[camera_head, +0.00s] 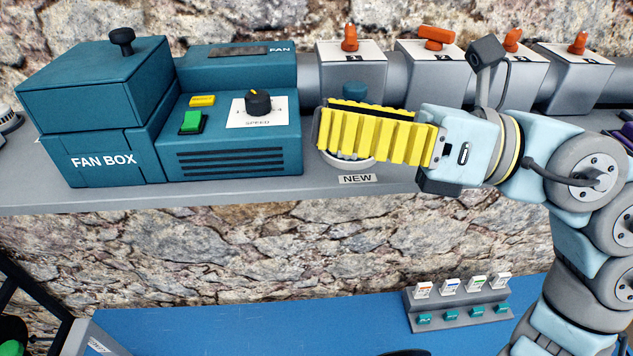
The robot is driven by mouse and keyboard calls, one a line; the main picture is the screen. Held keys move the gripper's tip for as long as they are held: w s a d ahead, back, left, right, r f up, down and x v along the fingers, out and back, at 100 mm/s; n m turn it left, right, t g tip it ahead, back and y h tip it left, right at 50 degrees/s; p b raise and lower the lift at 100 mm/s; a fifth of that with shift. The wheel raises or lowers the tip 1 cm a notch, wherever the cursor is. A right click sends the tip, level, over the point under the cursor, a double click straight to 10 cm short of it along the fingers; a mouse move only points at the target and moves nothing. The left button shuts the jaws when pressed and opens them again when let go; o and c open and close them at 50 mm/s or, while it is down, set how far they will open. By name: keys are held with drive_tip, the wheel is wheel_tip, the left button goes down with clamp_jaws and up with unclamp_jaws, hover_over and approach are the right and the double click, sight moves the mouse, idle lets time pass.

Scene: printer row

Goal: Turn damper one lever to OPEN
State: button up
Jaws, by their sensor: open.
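Several grey damper boxes stand in a row at the back of the shelf, each with an orange lever on top. The leftmost box (352,82), which I take as damper one, has its lever (349,40) pointing away from me, across the label. Its label is too small to read surely. The second lever (437,38) lies sideways instead. My gripper (322,128) is open, with yellow ribbed fingers pointing left. It is in front of and below damper one, apart from its lever, with nothing seen between the fingers.
A teal fan box (95,110) and a fan control unit (235,140) with a speed knob stand at left. A white dish (345,160) by the NEW label (357,179) is mostly hidden behind my gripper. A rack (458,305) sits on the blue table below.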

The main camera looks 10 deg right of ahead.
drive_tip(key=s+a+f+n+g+y+p, duration=0.1)
drive_tip(key=s+a+f+g+y, duration=0.1)
drive_tip(key=g, duration=0.4)
drive_tip(key=shift+s+a+f+p, duration=0.3)
drive_tip(key=shift+s+a+f, duration=0.25)
drive_tip(key=shift+f, duration=0.7)
drive_tip(key=shift+s, duration=0.1)
